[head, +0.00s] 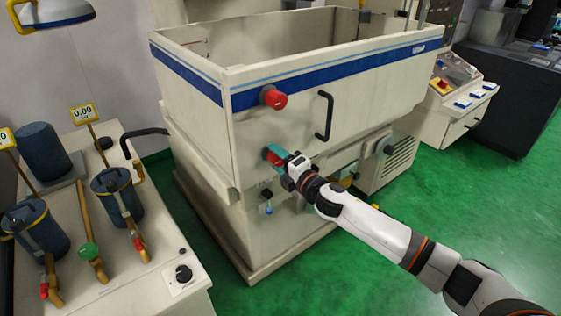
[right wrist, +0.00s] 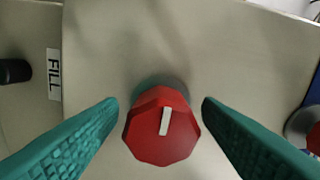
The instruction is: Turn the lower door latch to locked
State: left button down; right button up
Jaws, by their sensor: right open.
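The lower door latch (head: 272,154) is a red knob on the front of the cream machine tank, below a matching red upper latch (head: 274,97). My right gripper (head: 279,162) is at the lower latch, its arm coming in from the lower right. In the right wrist view the lower latch (right wrist: 161,128) is a red faceted knob with a white pointer mark, running nearly up the picture with a slight tilt. The teal fingers of my right gripper (right wrist: 160,104) stand open on either side of it, with visible gaps. My left gripper is not in view.
A black door handle (head: 324,116) stands out right of the latches. A "FILL" label (right wrist: 54,75) lies left of the knob in the wrist view. A bench with blue canisters (head: 117,195) stands at left. Green floor (head: 440,200) is clear at right.

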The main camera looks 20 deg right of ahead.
jog(key=b+v, duration=0.3)
jog(key=v, duration=0.9)
